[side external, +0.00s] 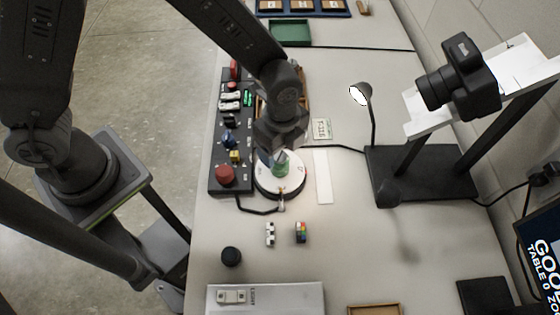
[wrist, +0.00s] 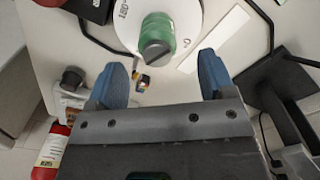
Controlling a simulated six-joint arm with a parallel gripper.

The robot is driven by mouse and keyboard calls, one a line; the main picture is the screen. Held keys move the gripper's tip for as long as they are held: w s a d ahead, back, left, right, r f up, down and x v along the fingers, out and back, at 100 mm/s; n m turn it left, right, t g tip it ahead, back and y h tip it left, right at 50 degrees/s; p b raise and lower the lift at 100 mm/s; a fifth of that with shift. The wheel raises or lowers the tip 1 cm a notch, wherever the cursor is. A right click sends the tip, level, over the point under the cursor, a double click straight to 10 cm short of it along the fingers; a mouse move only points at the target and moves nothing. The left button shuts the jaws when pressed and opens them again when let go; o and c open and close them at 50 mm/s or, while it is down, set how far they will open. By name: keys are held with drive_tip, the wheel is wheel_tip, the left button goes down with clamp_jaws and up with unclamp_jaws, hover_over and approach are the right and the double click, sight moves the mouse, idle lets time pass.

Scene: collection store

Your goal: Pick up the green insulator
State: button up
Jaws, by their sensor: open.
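The green insulator (side external: 281,169) stands on a round white turntable (side external: 291,187) in the side external view, with its upper part partly hidden by my gripper (side external: 278,152). In the wrist view the green insulator (wrist: 158,31) shows near the top middle, with a dark grey part at its near end. It lies just beyond my two blue fingertips, roughly centred between them. My gripper (wrist: 161,65) is open, with one finger on each side and nothing between them. The turntable (wrist: 193,22) has printed degree marks.
A dark control panel (side external: 229,150) with buttons and switches adjoins the turntable's left side. A camera (side external: 458,77) on a copy stand and a small lamp (side external: 362,94) stand to the right. A white strip (side external: 323,177) and a colour cube (side external: 301,232) lie nearby.

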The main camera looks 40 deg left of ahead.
sight(280, 155)
wheel_tip(280, 155, down, 6)
drive_tip(key=shift+s+a+r, duration=0.1)
drive_tip(key=shift+s+r, duration=0.05)
drive_tip(key=shift+r, duration=0.05)
drive_tip(key=c, duration=1.1)
drive_tip(key=shift+r, duration=0.1)
